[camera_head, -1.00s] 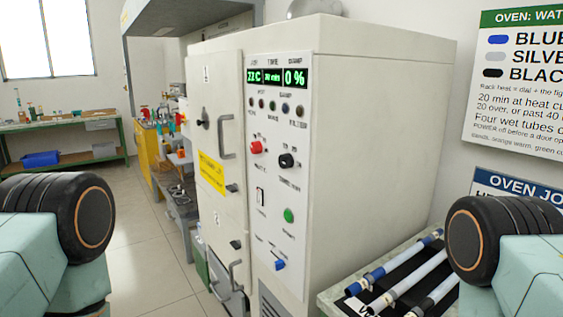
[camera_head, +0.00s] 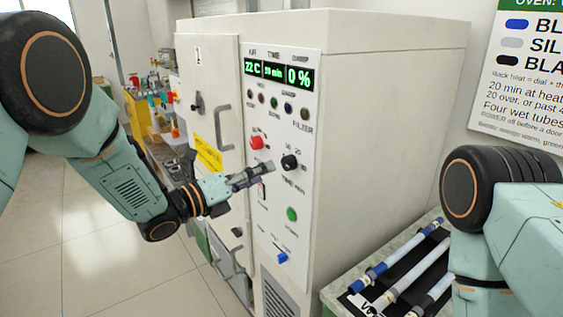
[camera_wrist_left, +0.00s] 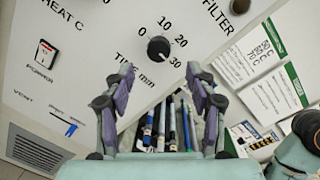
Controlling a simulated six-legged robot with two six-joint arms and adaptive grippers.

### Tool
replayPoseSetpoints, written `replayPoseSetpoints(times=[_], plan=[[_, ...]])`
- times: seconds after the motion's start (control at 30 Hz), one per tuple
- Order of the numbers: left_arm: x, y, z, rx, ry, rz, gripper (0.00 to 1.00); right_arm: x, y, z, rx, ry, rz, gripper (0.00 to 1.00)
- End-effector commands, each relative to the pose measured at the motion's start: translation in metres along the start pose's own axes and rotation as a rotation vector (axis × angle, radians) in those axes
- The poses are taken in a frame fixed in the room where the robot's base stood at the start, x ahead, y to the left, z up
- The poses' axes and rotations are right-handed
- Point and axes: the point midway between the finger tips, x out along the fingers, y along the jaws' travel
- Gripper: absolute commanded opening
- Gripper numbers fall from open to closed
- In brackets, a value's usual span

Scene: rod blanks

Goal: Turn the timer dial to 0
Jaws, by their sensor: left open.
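The timer dial (camera_head: 290,162) is a black knob on the oven's white control panel (camera_head: 268,230). In the left wrist view the dial (camera_wrist_left: 159,48) sits among the marks 0, 10, 20 and 30, with "TIME min" beside it. Its pointer is too small to read surely. The display (camera_head: 272,70) above shows 22 C, 20 min and 0 %. My left gripper (camera_head: 252,174) is open and empty, left of and slightly below the dial. In the left wrist view the open fingers (camera_wrist_left: 160,82) are apart, with the dial ahead between them, not touched. My right gripper is out of view.
A red knob (camera_head: 257,142), a green button (camera_head: 292,214) and a blue slider (camera_head: 282,257) share the panel. The oven door has a grey handle (camera_head: 222,126). Rods lie on a black rack (camera_head: 433,240) at the right.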

Motion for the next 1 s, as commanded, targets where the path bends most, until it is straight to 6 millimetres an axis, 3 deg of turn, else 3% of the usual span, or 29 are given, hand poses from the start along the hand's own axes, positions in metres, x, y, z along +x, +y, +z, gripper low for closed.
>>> replayPoseSetpoints(times=[0.3, 0.5, 0.87, 1.0], plan=[[0.049, 0.001, -0.001, -0.003, 0.001, 0.001, 0.56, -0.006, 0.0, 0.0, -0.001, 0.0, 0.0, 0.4], [0.068, 0.003, 0.0, -0.005, 0.001, 0.002, 0.56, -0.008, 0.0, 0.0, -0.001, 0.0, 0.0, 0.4], [0.073, 0.004, 0.001, -0.008, -0.002, 0.005, 0.56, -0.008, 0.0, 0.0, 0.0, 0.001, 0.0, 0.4], [0.073, 0.004, 0.001, -0.008, -0.001, 0.004, 0.46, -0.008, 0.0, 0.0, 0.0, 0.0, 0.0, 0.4]])
